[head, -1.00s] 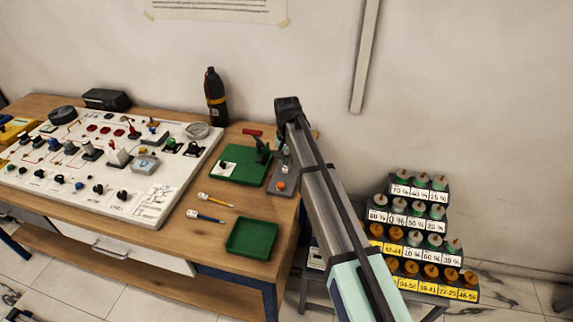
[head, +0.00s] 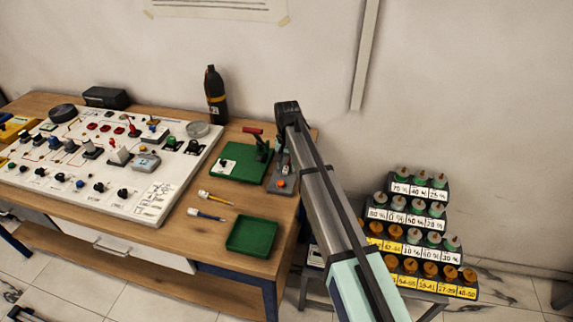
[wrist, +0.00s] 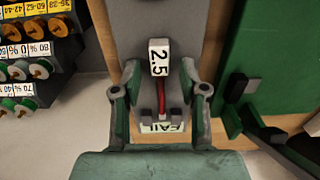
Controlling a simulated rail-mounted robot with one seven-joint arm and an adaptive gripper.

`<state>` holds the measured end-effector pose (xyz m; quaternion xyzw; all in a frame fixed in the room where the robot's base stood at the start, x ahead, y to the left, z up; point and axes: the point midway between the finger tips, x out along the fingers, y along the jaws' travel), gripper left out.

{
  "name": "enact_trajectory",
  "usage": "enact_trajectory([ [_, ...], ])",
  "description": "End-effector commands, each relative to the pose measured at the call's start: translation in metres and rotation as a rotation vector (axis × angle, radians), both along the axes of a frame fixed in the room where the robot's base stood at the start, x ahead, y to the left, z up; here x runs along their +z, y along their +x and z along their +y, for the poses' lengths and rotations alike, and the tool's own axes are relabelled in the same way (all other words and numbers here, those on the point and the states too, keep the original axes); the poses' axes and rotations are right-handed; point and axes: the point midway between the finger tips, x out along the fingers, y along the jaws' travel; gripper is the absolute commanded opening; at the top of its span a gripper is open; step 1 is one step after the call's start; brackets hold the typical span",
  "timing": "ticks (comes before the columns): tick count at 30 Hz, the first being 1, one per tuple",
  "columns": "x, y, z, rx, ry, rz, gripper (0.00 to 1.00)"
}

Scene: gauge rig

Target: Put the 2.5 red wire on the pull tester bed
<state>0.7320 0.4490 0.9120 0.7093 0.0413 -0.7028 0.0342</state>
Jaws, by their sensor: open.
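The red wire (wrist: 161,97) with a white tag (wrist: 160,57) marked 2.5 lies on a grey plate (wrist: 147,17) in the wrist view. My gripper (wrist: 160,88) is open, with one finger on each side of the wire and a gap on both sides. A label reading FAIL (wrist: 163,127) shows just below the wire. In the head view the grey plate (head: 275,187) carries an orange-red knob (head: 281,184) and stands at the bench's right end. I cannot tell for certain that this plate is the pull tester bed.
Beside the plate is a green board (head: 229,170) with a red-handled clamp (head: 262,148). A green tray (head: 252,236) and two small screwdriver-like tools (head: 207,215) lie in front. A stepped rack (head: 420,228) of labelled spools stands at right.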

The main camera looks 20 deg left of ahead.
Motion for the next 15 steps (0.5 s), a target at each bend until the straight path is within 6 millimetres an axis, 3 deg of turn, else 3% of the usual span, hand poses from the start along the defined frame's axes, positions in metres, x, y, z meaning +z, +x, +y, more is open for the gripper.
enact_trajectory([
  [5,0.017,0.001,0.0,0.0,0.001,-0.002,0.43],
  [15,0.081,0.001,0.0,0.0,0.002,-0.003,0.43],
])
